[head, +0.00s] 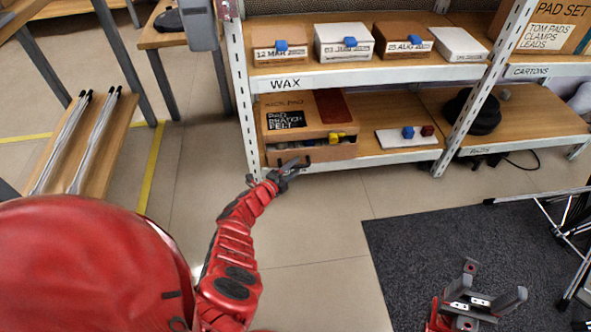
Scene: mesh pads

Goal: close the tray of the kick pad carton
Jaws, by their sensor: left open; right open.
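The kick pad carton (310,115) is a brown box with a black label and a dark red patch on top, on the lower shelf at the left. Its tray (325,153) shows low at the front, with a dark gap above it, and seems to stick out a little. A yellow tab (338,136) is at the carton's front right. My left gripper (297,162) is open just in front of the tray's left half and partly covers it. Whether it touches the tray I cannot tell. My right gripper (492,283) is open and empty, over the dark mat, far from the carton.
A white shelf post (243,90) stands just left of the carton. The WAX shelf (375,76) with several small boxes is above. A white slab (405,137) with blue and red pieces lies to the right.

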